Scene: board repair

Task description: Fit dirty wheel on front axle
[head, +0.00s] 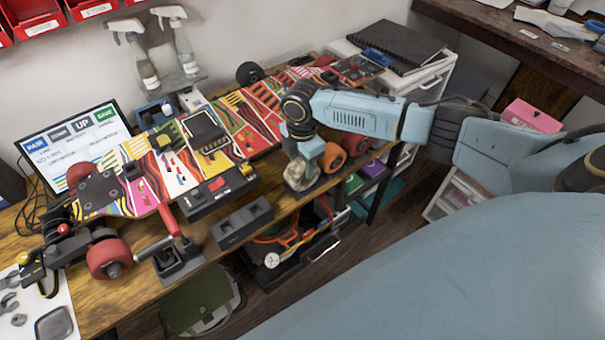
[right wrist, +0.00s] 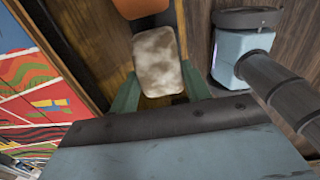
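The dirty wheel (head: 301,175) is mottled beige and brown. In the right wrist view the dirty wheel (right wrist: 158,62) sits between the two green fingers of my right gripper (right wrist: 160,92). An orange wheel (head: 331,157) is just right of it in the head view; it also shows in the right wrist view (right wrist: 140,7). The patterned skateboard (head: 232,118) lies along the bench. I cannot make out the bare front axle. My left gripper is not in view.
A red wheel (head: 108,258) is at the board's left end. A black twin-socket block (head: 242,222) and a red-handled tool (head: 172,222) stand near the front edge. A monitor (head: 75,145) and spray bottles (head: 135,55) are behind. An open toolbox (head: 290,245) is below.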

